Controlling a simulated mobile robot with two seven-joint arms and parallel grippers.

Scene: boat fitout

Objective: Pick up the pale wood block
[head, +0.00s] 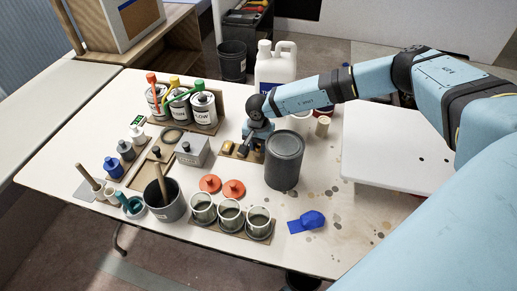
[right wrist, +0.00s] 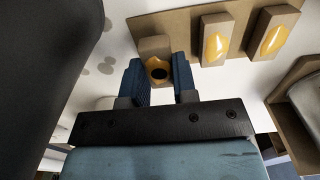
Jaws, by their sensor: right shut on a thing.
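A pale wood block (right wrist: 153,45) shows between the two blue fingers of my right gripper (right wrist: 160,82) in the right wrist view. Its near part is amber with a dark round spot. The gripper is shut on it, at the end of a tan board (right wrist: 180,22). I cannot tell whether the block touches the board. Two similar blocks with glossy amber patches (right wrist: 215,40) (right wrist: 271,35) lie beside it on the board. In the head view my right gripper (head: 255,150) points down behind the grey can and partly hides the held block. My left gripper is not in view.
A tall grey can (head: 284,162) stands close to the right gripper. A grey box (head: 192,150) is left of the board, and a white jug (head: 274,70) is behind. Cups (head: 230,216), orange lids (head: 210,184) and a blue item (head: 308,221) lie in front. The table's front right is mostly clear.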

